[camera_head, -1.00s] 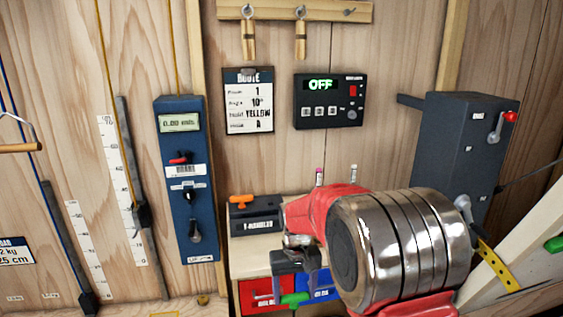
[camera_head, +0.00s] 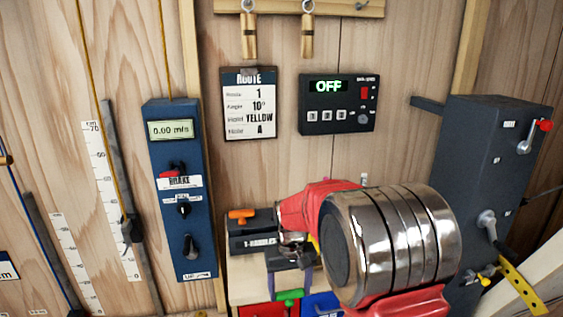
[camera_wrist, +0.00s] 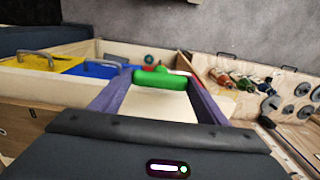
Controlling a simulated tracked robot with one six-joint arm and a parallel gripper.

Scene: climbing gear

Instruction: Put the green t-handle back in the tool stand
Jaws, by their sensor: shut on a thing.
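The green T-handle (camera_head: 290,295) is between the fingers of my gripper (camera_head: 289,284), shut on it. In the wrist view the green handle (camera_wrist: 155,77) spans crosswise at the tips of the purple-lined fingers; its shaft is hidden. The tool stand (camera_head: 250,242) is a black block lettered as T-handles, on a pale wooden cabinet. An orange T-handle (camera_head: 242,214) sits in its top. My gripper is right of and lower in the picture than the stand; I cannot tell the depth gap. My arm hides the stand's right side.
Red (camera_head: 262,310) and blue (camera_head: 322,304) bins are in the cabinet below. A blue brake panel (camera_head: 181,195) is on the wall at left, a dark winch-like box (camera_head: 490,180) at right. The wall above the stand is clear up to the route card (camera_head: 250,105).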

